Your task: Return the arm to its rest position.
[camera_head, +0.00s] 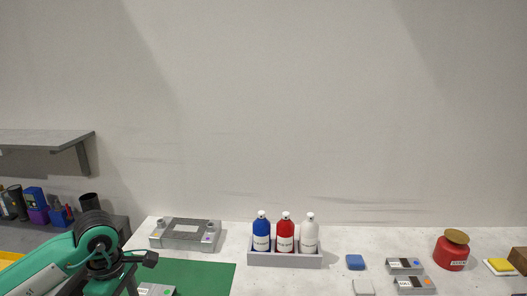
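My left arm (75,258) comes in at the lower left, green with a dark wrist. A small dark part (150,258) sticks out from the wrist to the right, beside the green mat (208,276). The fingers of my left gripper are below the picture's edge, so I cannot see whether they hold anything. My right arm and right gripper do not show. A grey metal jig (186,235) stands on the table behind the mat, apart from my wrist.
A grey rack (285,261) holds blue, red and white bottles. To its right are a blue block (355,262), small grey fixtures (405,266), a red jar (452,251) and a yellow sponge (499,265). A wall shelf (45,140) and a side bench with containers stand left.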

